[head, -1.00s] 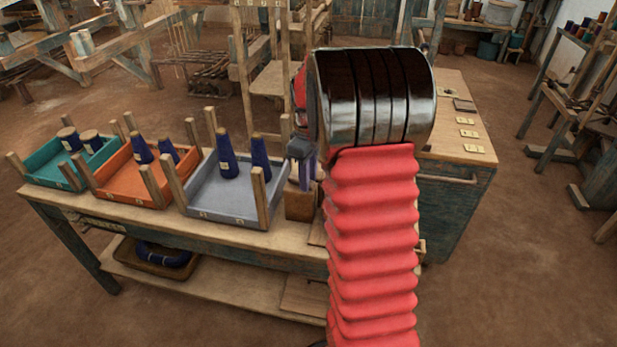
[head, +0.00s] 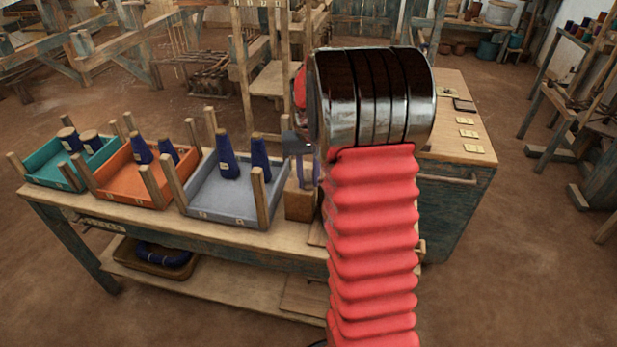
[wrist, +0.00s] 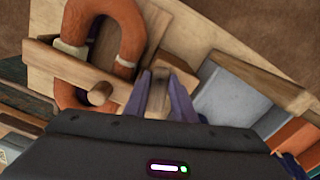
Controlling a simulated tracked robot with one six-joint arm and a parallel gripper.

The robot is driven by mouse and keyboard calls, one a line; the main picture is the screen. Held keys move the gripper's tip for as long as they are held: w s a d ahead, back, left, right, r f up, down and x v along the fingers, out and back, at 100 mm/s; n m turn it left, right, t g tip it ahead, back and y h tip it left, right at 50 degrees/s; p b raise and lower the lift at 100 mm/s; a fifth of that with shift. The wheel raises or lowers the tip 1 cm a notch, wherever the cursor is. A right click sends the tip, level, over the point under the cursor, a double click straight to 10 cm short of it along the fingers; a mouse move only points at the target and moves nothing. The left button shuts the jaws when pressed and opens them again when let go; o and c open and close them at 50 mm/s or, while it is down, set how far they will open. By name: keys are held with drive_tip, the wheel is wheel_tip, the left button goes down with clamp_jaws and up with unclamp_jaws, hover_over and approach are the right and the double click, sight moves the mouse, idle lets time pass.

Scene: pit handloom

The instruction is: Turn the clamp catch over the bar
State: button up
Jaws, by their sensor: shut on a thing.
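In the wrist view my gripper (wrist: 162,80) has its two purple fingers close together on a small wooden piece (wrist: 159,90), which seems to be the clamp catch; the fingers hide most of it. A flat wooden bar (wrist: 78,72) lies to the left, across an orange ring-shaped hank (wrist: 133,30) with pale ties. A round wooden peg (wrist: 99,94) stands at the bar's near edge, left of my fingers. In the head view my gripper (head: 307,182) points down over a wooden block (head: 299,204) at the bench; my arm hides the hank and bar.
A grey tray (head: 210,212) with dark blue cones stands just left of my gripper, with upright wooden posts at its corners. Orange (head: 130,196) and teal (head: 48,180) trays stand farther left. A side bench (head: 450,110) with small cards is behind my arm on the right.

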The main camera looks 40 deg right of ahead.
sight(308, 181)
drive_tip(key=shift+m, duration=1.9)
drive_tip(key=o, duration=1.1)
drive_tip(key=shift+c, duration=0.2)
wheel_tip(308, 181, up, 14)
drive_tip(key=shift+f, duration=0.15)
drive_tip(key=shift+w, duration=0.1)
